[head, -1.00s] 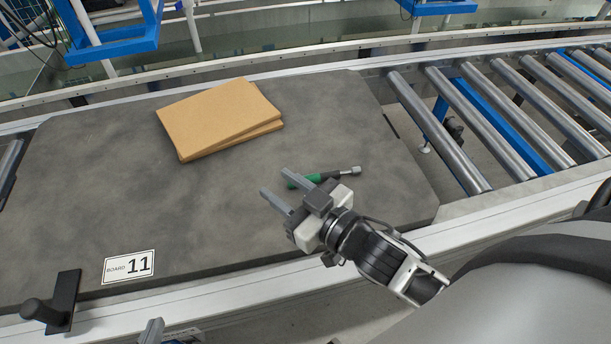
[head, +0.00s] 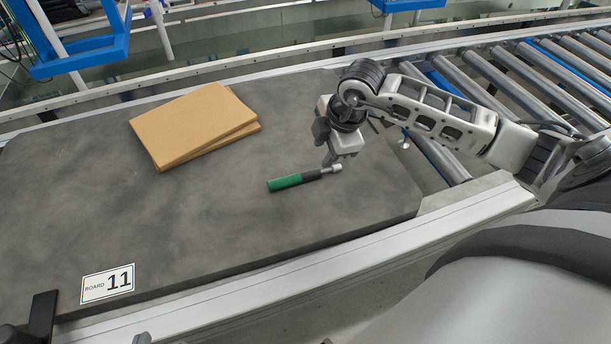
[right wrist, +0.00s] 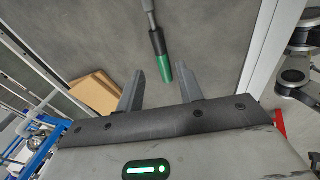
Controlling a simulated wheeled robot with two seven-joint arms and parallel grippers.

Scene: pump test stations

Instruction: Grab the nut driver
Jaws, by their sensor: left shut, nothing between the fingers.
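The nut driver (head: 300,179) lies on the dark grey board, with a green handle end, a black middle and a metal tip pointing right. My right gripper (head: 328,158) is above its metal-tip end in the head view, fingers pointing down. In the right wrist view the two fingers (right wrist: 162,80) stand apart, with the driver's green handle (right wrist: 164,66) showing beyond and between them. I see nothing gripped, and contact with the driver cannot be told.
Stacked brown cardboard sheets (head: 193,124) lie on the board (head: 190,215), left of and behind the driver. A "BOARD 11" label (head: 107,283) is near the front left corner, beside a black bracket (head: 40,318). Rollers (head: 530,85) continue to the right. The board's middle is clear.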

